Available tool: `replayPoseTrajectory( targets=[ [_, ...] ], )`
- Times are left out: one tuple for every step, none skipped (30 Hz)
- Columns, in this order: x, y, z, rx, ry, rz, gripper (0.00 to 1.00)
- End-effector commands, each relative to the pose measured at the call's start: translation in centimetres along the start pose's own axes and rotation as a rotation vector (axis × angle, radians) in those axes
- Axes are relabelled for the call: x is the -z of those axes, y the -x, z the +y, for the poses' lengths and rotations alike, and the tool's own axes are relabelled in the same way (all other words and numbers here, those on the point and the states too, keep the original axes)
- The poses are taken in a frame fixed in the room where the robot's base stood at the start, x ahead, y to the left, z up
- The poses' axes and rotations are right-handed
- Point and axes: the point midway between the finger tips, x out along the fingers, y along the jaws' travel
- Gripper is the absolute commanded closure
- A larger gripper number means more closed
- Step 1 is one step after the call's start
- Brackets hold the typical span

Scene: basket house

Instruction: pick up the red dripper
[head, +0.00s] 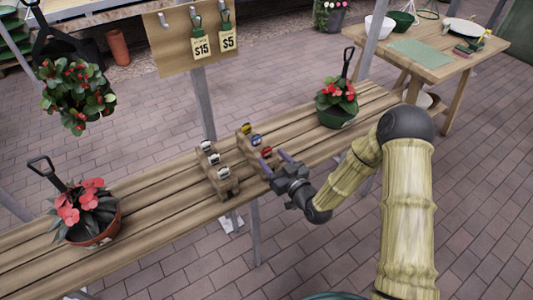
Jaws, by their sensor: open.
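The red dripper (266,152) sits in the near end of the right wooden rack (244,141), which also holds a blue dripper (256,141) and a yellow dripper (246,128). The rack stands on the slatted wooden bench. My gripper (275,162) is low over the bench, just to the right of the red dripper and nearer to me. Its two purple fingers are spread and point towards the red dripper. I see nothing between them. I cannot tell whether a fingertip touches the rack.
A second wooden rack (219,177) with several white-topped drippers stands close on the left. Potted red flowers stand at the bench's left (90,235) and right (338,117). A price board (172,50) hangs behind. The bench (155,205) is clear between the left pot and racks.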

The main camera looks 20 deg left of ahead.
Motion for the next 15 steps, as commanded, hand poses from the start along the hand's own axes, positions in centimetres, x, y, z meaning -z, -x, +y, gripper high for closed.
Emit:
replayPoseTrajectory(
  targets=[
    [0.03, -0.54, 0.02, 0.000, 0.001, 0.000, 0.44],
    [0.02, -0.71, 0.02, 0.000, 0.000, 0.000, 0.44],
    [0.02, -0.87, 0.02, 0.000, 0.000, 0.000, 0.44],
    [0.01, -0.93, 0.03, -0.001, 0.000, 0.000, 0.44],
    [0.01, -0.95, 0.03, -0.001, 0.000, 0.000, 0.44],
    [0.00, -0.93, 0.03, -0.001, 0.000, 0.000, 0.44],
    [0.00, -0.92, 0.03, -0.001, 0.000, 0.000, 0.44],
    [0.00, -0.91, 0.02, 0.000, 0.000, 0.000, 0.44],
    [0.00, -0.91, 0.02, 0.000, 0.000, 0.000, 0.44],
    [0.00, -0.90, 0.02, 0.000, 0.000, 0.000, 0.44],
    [0.00, -0.91, 0.02, 0.000, 0.000, 0.000, 0.44],
    [0.01, -0.95, 0.02, 0.000, 0.000, 0.000, 0.44],
    [0.03, -1.05, 0.01, 0.000, 0.001, 0.000, 0.44],
    [0.05, -1.21, 0.00, 0.000, 0.001, 0.001, 0.44],
    [0.09, -1.52, -0.02, 0.001, 0.001, 0.001, 0.44]
  ],
)
